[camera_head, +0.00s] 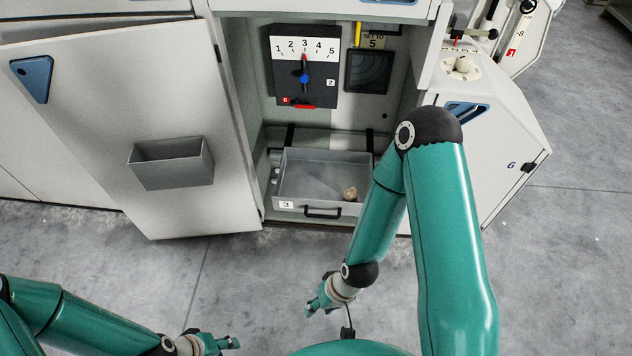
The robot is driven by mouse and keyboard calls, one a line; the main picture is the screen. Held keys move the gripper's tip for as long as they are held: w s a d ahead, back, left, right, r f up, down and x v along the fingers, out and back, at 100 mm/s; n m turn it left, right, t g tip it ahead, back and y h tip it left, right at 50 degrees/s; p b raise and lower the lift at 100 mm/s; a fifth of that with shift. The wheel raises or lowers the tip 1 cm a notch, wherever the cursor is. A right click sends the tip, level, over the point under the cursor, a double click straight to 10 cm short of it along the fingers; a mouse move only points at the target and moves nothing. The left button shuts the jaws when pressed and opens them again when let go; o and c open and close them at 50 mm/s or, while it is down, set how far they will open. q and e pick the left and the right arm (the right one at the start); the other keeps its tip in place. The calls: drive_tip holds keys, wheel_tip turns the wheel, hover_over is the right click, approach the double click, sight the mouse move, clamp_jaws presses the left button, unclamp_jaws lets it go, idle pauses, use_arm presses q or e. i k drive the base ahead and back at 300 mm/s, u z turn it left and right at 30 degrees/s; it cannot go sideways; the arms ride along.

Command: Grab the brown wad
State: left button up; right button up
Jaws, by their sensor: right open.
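The brown wad (350,194) is a small, light-brown lump. It lies in the front right part of a grey drawer (300,180) that is pulled out low in the open machine cabinet and carries a label 3. My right gripper (313,304) is open and empty, over the floor in front of the drawer and apart from it. My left gripper (232,343) is at the bottom edge, further left and well away from the drawer. Its fingers are too small to tell whether they are open or shut.
An open white door (90,110) with a grey bin (172,163) stands left of the drawer. A dial panel (304,65) numbered 1 to 5 is above it. Another white door (480,140), marked 6, is on the right. The floor (250,270) in front is clear.

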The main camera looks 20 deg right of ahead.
sight(350, 195)
drive_tip(key=z, duration=0.15)
drive_tip(key=i, duration=1.15)
drive_tip(key=z, duration=0.9)
